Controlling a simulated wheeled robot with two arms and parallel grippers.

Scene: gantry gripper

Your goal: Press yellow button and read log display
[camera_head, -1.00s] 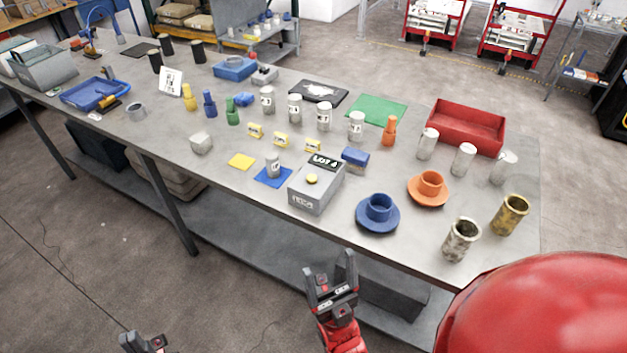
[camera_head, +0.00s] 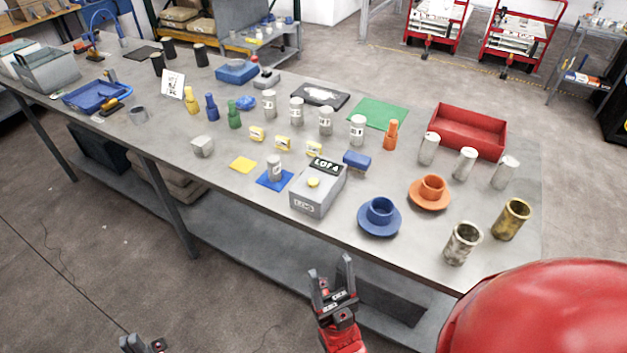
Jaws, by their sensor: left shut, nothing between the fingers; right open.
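A grey box (camera_head: 316,201) stands near the front edge of the table. The yellow button (camera_head: 313,183) is on its sloped top. Behind the button is a dark display (camera_head: 325,165) with light characters, which look like "LOT" and one more but are too small to read surely. My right gripper (camera_head: 332,270) is open and empty in front of the table edge, below the box in the picture and apart from it. My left gripper (camera_head: 143,345) is at the bottom edge, partly cut off, shut and empty, far from the box.
A blue mat (camera_head: 262,182) with a grey canister (camera_head: 275,168) is left of the box. A blue cup (camera_head: 379,209) on a saucer and a blue block (camera_head: 356,160) are to its right. Several bottles and canisters stand behind. Bare tabletop lies left of the yellow mat (camera_head: 243,164).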

